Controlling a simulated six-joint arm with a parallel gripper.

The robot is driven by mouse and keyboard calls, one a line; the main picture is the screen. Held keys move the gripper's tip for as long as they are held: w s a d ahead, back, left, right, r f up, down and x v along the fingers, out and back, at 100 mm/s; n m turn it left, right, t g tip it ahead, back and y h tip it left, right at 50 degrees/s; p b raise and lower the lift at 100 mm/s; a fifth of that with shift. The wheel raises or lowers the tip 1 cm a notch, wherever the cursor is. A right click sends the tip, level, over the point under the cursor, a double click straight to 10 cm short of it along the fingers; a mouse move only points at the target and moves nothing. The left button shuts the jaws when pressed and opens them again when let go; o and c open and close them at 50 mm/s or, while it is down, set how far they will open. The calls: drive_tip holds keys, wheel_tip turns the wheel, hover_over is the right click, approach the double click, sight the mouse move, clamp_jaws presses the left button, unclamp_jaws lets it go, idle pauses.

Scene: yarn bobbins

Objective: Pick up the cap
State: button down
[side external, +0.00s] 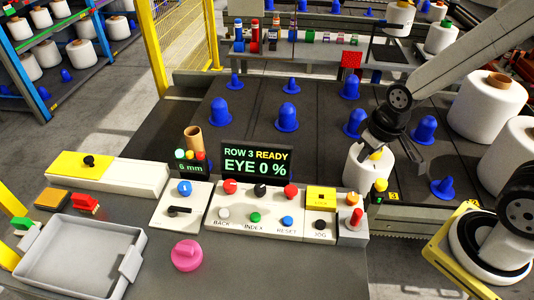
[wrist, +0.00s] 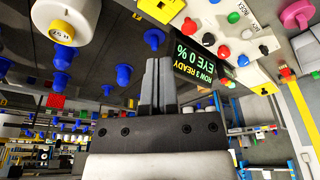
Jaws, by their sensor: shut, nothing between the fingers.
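A pink, round, cap-like piece (side external: 187,255) with a raised knob sits on the grey console top, right of the grey tray. It also shows at the top right of the wrist view (wrist: 297,14). I take this to be the cap; several blue domed pieces also look somewhat cap-like. My gripper (wrist: 161,62) is shut and empty, its two grey fingers together.
A grey tray (side external: 77,262) stands at front left. A control panel with knobs (side external: 285,213) and a display (side external: 256,162) stand between the pink piece and the dark deck. Blue domed pieces (side external: 288,116) stand on the deck. The console around the pink piece is clear.

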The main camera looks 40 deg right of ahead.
idle(0.4)
drive_tip(key=shift+c, duration=2.2)
unclamp_jaws()
drive_tip(key=shift+w, duration=0.1)
